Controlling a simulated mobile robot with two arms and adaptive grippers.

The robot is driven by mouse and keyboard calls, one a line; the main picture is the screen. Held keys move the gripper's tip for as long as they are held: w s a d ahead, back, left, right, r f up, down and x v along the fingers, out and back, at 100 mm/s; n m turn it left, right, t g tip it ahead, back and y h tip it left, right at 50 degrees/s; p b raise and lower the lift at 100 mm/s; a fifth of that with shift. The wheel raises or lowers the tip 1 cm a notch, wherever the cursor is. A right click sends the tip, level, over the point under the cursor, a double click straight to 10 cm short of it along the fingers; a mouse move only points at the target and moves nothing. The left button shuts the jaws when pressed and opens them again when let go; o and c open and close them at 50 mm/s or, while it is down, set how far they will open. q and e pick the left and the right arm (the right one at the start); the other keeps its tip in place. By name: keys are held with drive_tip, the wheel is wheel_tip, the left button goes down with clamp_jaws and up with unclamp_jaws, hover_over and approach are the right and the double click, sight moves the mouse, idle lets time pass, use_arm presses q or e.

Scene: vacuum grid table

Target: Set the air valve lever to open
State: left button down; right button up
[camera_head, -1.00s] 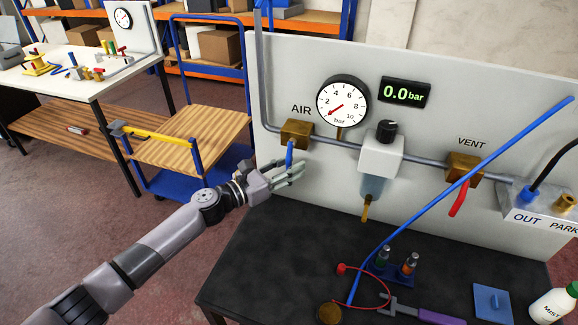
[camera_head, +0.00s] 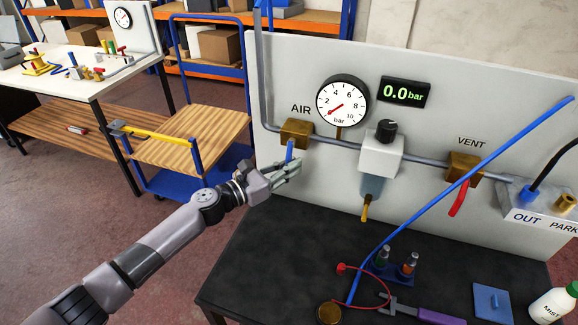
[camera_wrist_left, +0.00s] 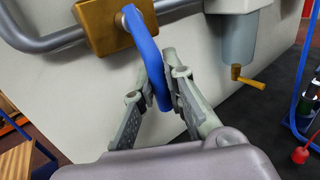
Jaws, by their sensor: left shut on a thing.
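The blue air valve lever (camera_head: 290,151) hangs down from the brass valve block (camera_head: 296,132) under the AIR label on the grey panel. In the left wrist view the lever (camera_wrist_left: 143,45) slopes down from the block (camera_wrist_left: 101,24) to between my fingers. My left gripper (camera_head: 289,172) is shut on the lower part of the lever, with one finger on each side (camera_wrist_left: 160,94). The round gauge (camera_head: 343,102) has its needle near the low end, and the display (camera_head: 405,92) reads 0.0 bar. My right gripper is not in view.
The regulator (camera_head: 381,152) with its black knob and the red vent lever (camera_head: 459,198) are to the right. A blue tube (camera_head: 470,178) slants across the panel. The dark table (camera_head: 270,250) holds small tools and a white bottle (camera_head: 551,306).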

use_arm(q)
drive_tip(key=shift+f, duration=0.1)
drive_tip(key=shift+s+d+f+n+b, duration=0.1)
drive_tip(key=shift+d+n+b, duration=0.15)
drive_tip(key=shift+b, duration=0.35)
drive_tip(key=shift+s+d+r+n+t+h+b, duration=0.15)
drive_tip(key=shift+d+r+n+t+h+b, duration=0.2)
drive_tip(key=shift+n+t+b, duration=0.5)
drive_tip(key=shift+s+d+r+n+t+h+b, duration=0.1)
drive_tip(key=shift+d+n+t+h+b, duration=0.25)
drive_tip(key=shift+n+b, duration=0.7)
drive_tip(key=shift+s+d+r+n+t+h+b, duration=0.2)
drive_tip(key=shift+d+n+t+b, duration=0.45)
drive_tip(key=shift+n, duration=0.7)
drive_tip(key=shift+a+r+t, duration=0.1)
drive_tip(key=shift+t, duration=0.15)
drive_tip(key=c, duration=1.6)
unclamp_jaws()
